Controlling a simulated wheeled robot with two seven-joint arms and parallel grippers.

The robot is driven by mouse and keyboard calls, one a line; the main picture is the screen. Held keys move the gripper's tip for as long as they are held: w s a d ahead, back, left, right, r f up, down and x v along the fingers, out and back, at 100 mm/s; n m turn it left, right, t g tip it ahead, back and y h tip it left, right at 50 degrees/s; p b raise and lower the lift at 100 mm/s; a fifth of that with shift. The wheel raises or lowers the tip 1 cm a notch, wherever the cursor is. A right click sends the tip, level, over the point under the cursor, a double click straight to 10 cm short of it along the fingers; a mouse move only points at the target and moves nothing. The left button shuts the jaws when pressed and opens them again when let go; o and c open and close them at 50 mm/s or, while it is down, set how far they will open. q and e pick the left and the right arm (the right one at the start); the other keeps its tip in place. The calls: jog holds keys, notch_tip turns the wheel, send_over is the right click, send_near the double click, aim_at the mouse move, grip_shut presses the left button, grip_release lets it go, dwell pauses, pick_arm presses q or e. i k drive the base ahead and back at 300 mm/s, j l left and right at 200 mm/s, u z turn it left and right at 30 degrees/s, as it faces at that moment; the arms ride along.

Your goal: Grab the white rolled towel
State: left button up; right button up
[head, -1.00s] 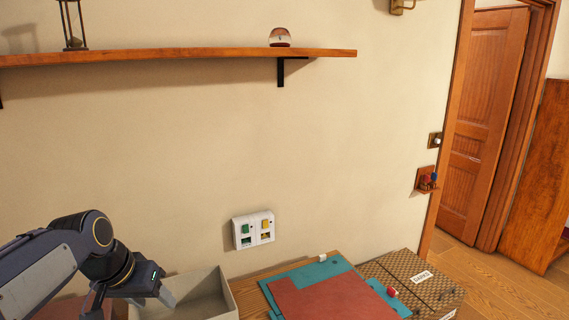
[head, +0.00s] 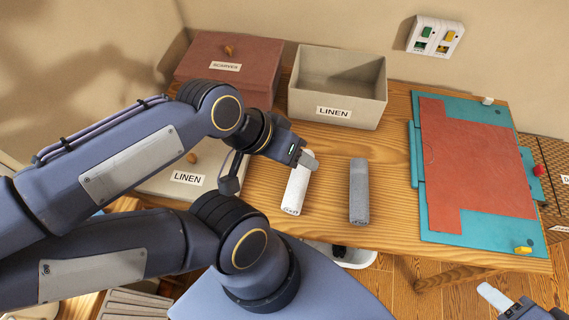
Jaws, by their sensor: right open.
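The white rolled towel (head: 295,191) lies on the wooden table (head: 395,155), left of a grey rolled towel (head: 359,190). My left gripper (head: 270,175) is above the table at the far end of the white towel, its fingers spread apart with nothing seen between them. Its lighter fingertip overlaps the far end of the towel in the picture; I cannot tell if they touch. My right gripper (head: 512,304) is open at the lower right, partly cut off by the frame, away from both towels.
An open grey LINEN box (head: 335,115) and a closed reddish SCARVES box (head: 225,60) stand at the back. A lidded LINEN box (head: 188,178) is partly behind my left arm. A teal board with a red folded piece (head: 470,160) covers the right side.

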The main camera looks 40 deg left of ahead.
aim_at(296, 190)
jog(key=j+u, duration=0.1)
jog(key=u, duration=0.55)
jog(key=j+u, duration=0.2)
jog(key=u, duration=0.15)
jog(key=k, duration=0.05)
